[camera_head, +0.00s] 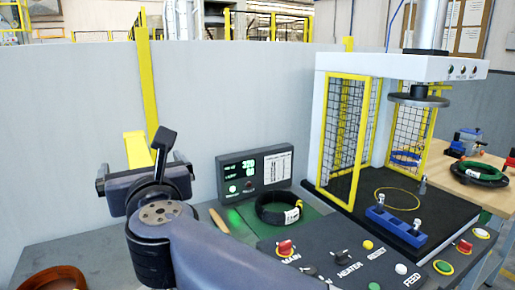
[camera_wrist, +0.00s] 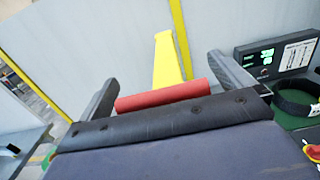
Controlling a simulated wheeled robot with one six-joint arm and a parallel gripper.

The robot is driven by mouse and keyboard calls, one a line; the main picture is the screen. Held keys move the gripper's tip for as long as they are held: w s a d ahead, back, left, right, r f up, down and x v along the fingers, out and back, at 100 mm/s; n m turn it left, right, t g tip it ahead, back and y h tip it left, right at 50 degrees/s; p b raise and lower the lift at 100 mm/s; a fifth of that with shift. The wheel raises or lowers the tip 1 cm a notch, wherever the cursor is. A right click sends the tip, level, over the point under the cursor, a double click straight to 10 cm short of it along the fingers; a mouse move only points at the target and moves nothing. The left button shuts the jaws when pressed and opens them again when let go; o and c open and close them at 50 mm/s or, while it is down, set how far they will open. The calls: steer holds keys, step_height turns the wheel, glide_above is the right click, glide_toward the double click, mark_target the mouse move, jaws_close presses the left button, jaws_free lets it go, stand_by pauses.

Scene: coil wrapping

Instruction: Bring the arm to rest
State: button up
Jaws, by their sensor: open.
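My gripper (camera_head: 140,160) is raised at the left of the head view, in front of the grey partition and the yellow bracket (camera_head: 137,150). In the wrist view my gripper (camera_wrist: 162,70) has its two fingers spread wide. A red cylinder (camera_wrist: 163,96) shows between the fingers there, just past the gripper's dark edge. I cannot tell whether it touches anything. The yellow bracket (camera_wrist: 166,63) stands behind it. A black coil with a white label (camera_head: 278,211) lies on the green pad of the scale, well to the right of my gripper.
The scale's display (camera_head: 254,174) is lit. A press with yellow mesh guards (camera_head: 343,140) stands at the right, with a blue fixture (camera_head: 396,227) on its black bed. A control panel (camera_head: 345,262) fills the front right. A brown ring (camera_head: 60,279) lies at bottom left. Another coil (camera_head: 480,174) sits far right.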

stand_by(0.4)
steer(key=shift+s+d+f+b, duration=0.1)
steer(key=shift+s+f+b, duration=0.05)
steer(key=shift+f+b, duration=0.2)
steer(key=v, duration=1.1)
steer(key=x, duration=1.1)
steer(key=shift+w+r+p, duration=0.25)
steer(key=shift+r+p, duration=0.4)
steer(key=shift+r, duration=0.05)
step_height(320, 180, up, 22)
steer(key=f+p, duration=0.1)
steer(key=p, duration=2)
steer(key=b+v, duration=0.2)
steer(key=v, duration=0.8)
steer(key=shift+r, duration=0.2)
